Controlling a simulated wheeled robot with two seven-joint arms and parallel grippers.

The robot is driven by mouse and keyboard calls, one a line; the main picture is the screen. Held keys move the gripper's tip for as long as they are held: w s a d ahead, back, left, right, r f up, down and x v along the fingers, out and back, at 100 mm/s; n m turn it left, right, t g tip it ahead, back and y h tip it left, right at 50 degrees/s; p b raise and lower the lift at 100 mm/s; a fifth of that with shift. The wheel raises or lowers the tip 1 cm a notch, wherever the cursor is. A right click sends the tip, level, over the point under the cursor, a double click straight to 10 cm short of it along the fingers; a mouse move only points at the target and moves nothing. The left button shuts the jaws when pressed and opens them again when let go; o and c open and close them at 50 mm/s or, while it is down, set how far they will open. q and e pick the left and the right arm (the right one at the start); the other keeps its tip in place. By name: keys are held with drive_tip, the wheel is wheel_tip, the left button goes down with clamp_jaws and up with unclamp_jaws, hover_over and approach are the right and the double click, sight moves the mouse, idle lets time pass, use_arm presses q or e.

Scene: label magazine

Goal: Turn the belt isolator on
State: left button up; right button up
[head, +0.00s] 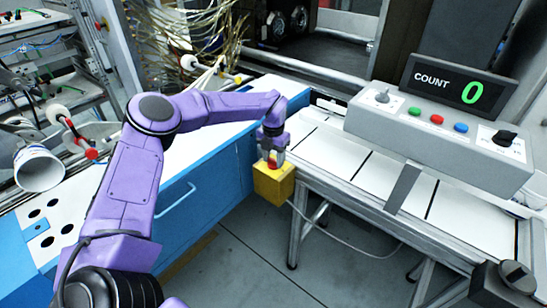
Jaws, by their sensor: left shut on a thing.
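A yellow box (273,184) with a red knob (272,164) on top is mounted at the near left end of the white belt table; I take it to be the belt isolator. My left gripper (272,157) comes down from above and is shut on the red knob. Its fingers hide part of the knob, so I cannot read which way it is turned. My right gripper is not in view.
A grey control panel (440,140) with buttons, two rotary knobs and a COUNT display (460,87) reading 0 stands over the belt (395,185). A blue cabinet (205,190) is at left. A dark block (505,280) is at lower right.

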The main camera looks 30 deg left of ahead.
sight(273, 160)
use_arm(q)
drive_tip(key=shift+m, duration=0.7)
drive_tip(key=o, duration=1.1)
drive_tip(key=shift+c, duration=0.2)
wheel_tip(273, 160, up, 10)
drive_tip(key=b, duration=0.1)
drive_tip(key=shift+r, duration=0.25)
